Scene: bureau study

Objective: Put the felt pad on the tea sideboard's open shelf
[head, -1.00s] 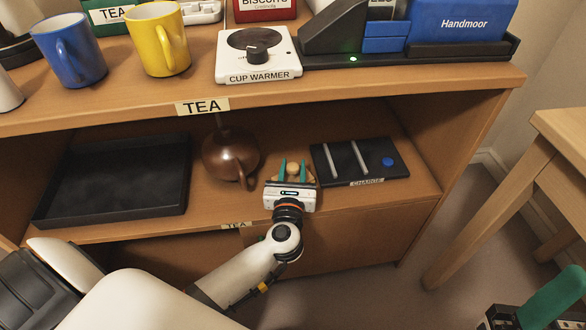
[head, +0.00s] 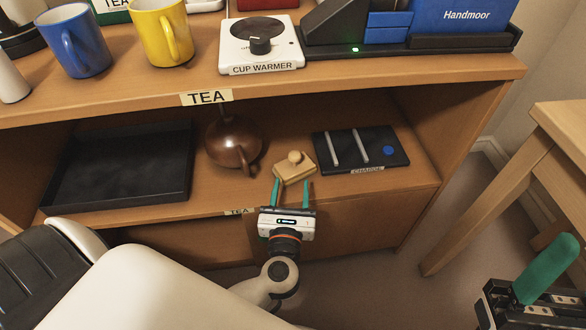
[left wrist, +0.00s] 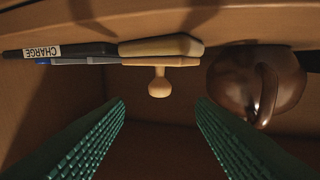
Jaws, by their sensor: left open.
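The felt pad (head: 294,170), a light wooden block with a round knob on top, rests on the tea sideboard's open shelf (head: 225,190), between the brown teapot and the black charging pad. My left gripper (head: 291,185) is open and empty, with its green fingers in front of the felt pad at the shelf's front edge. The left wrist view shows the felt pad (left wrist: 160,50) upside down beyond the two spread fingers, clear of both. My right gripper (head: 535,285) is at the lower right, only partly in view, with one green finger showing.
A brown teapot (head: 232,145) stands left of the felt pad, and a black charging pad (head: 345,155) lies to its right. A black tray (head: 120,175) fills the shelf's left part. The sideboard top (head: 150,93) overhangs the shelf. A wooden table (head: 560,125) stands at right.

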